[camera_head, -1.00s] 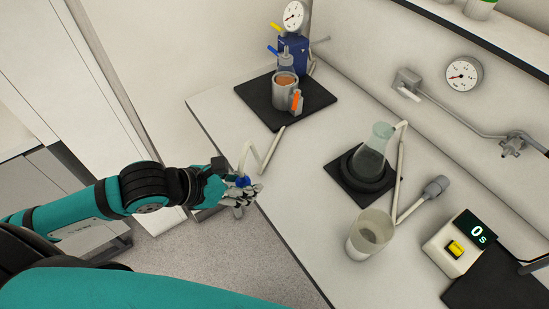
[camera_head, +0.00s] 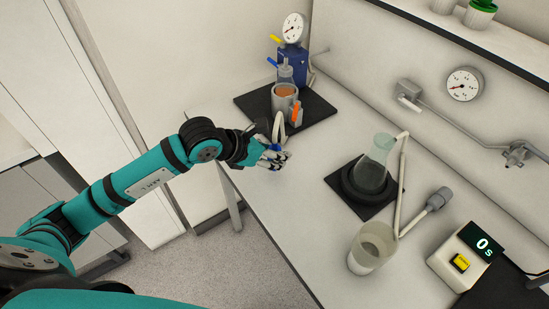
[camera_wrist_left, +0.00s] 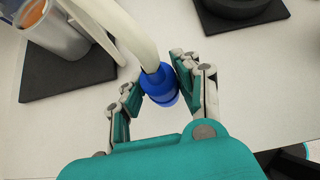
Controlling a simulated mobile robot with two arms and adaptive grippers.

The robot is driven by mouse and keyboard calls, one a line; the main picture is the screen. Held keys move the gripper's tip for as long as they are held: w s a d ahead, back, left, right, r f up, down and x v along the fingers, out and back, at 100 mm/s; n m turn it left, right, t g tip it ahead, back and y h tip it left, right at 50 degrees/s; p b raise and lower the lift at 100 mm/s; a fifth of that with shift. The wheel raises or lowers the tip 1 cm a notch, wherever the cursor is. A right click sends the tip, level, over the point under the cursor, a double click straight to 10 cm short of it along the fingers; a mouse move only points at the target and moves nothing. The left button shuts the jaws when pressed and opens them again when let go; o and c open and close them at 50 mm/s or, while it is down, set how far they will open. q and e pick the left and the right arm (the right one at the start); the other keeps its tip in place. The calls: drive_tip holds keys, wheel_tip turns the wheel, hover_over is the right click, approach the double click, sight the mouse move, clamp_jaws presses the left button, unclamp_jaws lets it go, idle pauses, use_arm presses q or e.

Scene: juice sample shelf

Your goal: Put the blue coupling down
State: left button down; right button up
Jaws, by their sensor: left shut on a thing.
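My left gripper (camera_head: 275,158) is shut on the blue coupling (camera_wrist_left: 160,86) at the end of a white hose (camera_wrist_left: 130,27). In the left wrist view the coupling sits between the two fingers, with the hose running up and away from it. In the head view only a little of the blue coupling (camera_head: 273,148) shows between the fingers, over the left part of the white bench (camera_head: 300,200). I cannot tell whether the coupling touches the bench. My right gripper is not in view.
Behind the gripper, a metal cup (camera_head: 284,97) with orange contents and a blue gauge device (camera_head: 292,66) stand on a black mat (camera_head: 322,112). A flask (camera_head: 373,162) sits on another black mat to the right. A beaker (camera_head: 371,247) and a timer (camera_head: 463,256) stand nearer.

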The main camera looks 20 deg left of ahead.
use_arm(q)
wheel_tip(320, 180, down, 3)
drive_tip(key=shift+f+p, duration=0.1)
drive_tip(key=shift+p, duration=0.5)
drive_tip(key=shift+f, duration=0.15)
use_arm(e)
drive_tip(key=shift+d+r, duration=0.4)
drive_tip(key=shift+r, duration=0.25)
use_arm(q)
drive_tip(key=shift+f, duration=0.1)
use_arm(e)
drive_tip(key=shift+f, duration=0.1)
use_arm(q)
drive_tip(key=c, duration=1)
unclamp_jaws()
drive_tip(key=shift+o, duration=0.2)
drive_tip(key=shift+s+r, duration=0.1)
drive_tip(key=shift+r, duration=0.1)
drive_tip(key=b+v, duration=0.2)
drive_tip(key=v, duration=1)
drive_tip(key=shift+b, duration=0.35)
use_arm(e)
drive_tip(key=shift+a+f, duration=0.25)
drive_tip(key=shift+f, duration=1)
